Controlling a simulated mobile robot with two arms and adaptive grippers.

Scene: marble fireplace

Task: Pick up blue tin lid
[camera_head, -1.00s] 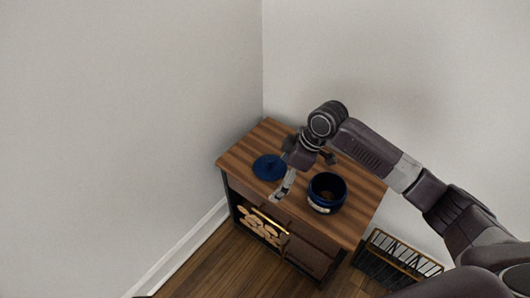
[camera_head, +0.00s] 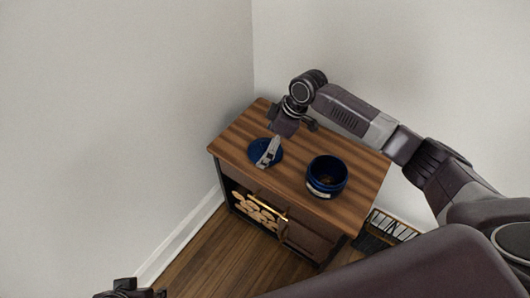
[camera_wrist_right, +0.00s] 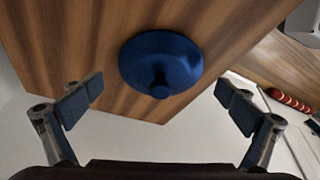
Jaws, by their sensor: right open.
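The blue tin lid (camera_head: 255,147) lies flat on the wooden cabinet top, left of the open blue tin (camera_head: 327,177). In the right wrist view the round lid (camera_wrist_right: 160,48) shows whole, with its knob toward me. My right gripper (camera_wrist_right: 160,102) is open and empty, with one finger on either side of the lid and clear of it. In the head view a finger of it hides part of the lid. A dark part at the bottom left edge, likely my left gripper (camera_head: 130,291), shows only partly, and its jaws cannot be made out.
The wooden cabinet (camera_head: 235,138) stands in a corner against pale walls. The front left of the cabinet top is clear.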

